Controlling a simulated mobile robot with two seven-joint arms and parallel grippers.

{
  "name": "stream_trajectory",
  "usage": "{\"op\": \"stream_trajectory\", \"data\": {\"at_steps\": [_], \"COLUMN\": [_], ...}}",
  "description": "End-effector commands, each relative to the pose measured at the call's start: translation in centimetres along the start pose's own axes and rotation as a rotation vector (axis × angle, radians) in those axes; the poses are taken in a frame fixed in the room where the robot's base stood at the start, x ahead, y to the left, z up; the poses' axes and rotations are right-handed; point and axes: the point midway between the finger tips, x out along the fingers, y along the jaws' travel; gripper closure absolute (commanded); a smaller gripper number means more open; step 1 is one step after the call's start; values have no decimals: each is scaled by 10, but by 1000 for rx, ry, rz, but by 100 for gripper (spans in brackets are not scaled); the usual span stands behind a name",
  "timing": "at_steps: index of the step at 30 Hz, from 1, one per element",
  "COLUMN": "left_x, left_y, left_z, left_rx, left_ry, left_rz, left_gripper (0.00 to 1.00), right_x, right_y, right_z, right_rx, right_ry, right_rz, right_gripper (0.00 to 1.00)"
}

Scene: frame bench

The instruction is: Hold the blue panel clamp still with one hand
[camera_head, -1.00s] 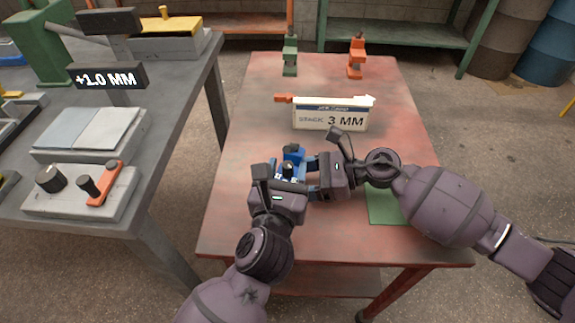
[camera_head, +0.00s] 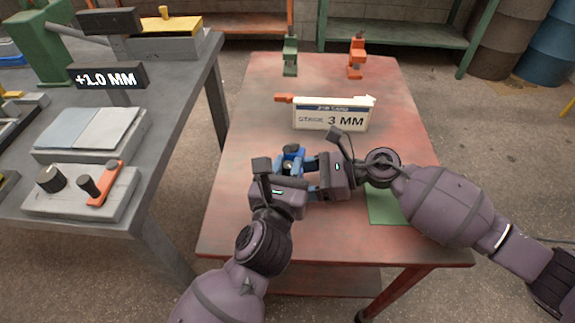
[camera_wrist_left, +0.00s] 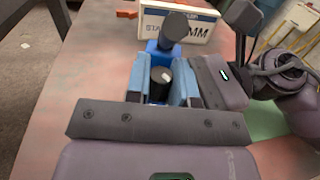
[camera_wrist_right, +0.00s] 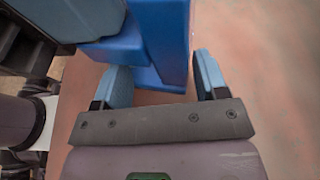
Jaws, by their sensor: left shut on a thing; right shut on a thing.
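The blue panel clamp (camera_head: 291,154) stands on the red table between my two grippers and is partly hidden by them. My left gripper (camera_head: 287,172) comes from the front. In the left wrist view its pale blue fingers (camera_wrist_left: 162,82) close on a dark round knob (camera_wrist_left: 160,88) of the clamp, with the clamp's blue body (camera_wrist_left: 151,55) behind. My right gripper (camera_head: 312,172) comes from the right. In the right wrist view its fingers (camera_wrist_right: 163,78) are on either side of the clamp's blue body (camera_wrist_right: 168,45), shut on it.
A job card reading 3 MM (camera_head: 332,116) stands behind the clamp. A green clamp (camera_head: 290,55) and an orange clamp (camera_head: 356,58) stand at the table's back. A green mat (camera_head: 384,207) lies partly under my right arm. A grey bench (camera_head: 160,160) with a +1.0 MM sign (camera_head: 108,77) is at left.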

Motion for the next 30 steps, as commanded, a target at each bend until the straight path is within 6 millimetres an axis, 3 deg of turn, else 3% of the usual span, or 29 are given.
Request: {"op": "stream_trajectory", "data": {"at_steps": [1,15,29,30], "left_x": [0,0,-1,-1], "left_y": [0,-1,-1,-1], "left_z": [-4,-4,-4,-4], "left_rx": [2,0,-4,-4], "left_ry": [3,3,6,6], "left_rz": [-20,-217,-241,-241], "left_gripper": [100,100,100,72], "right_x": [2,2,2,2], "right_y": [4,4,4,4], "right_z": [-16,-16,-16,-16], "right_rx": [10,11,11,11], "right_ry": [19,19,19,19], "right_rz": [6,6,6,6], "right_gripper": [47,47,47,47]}}
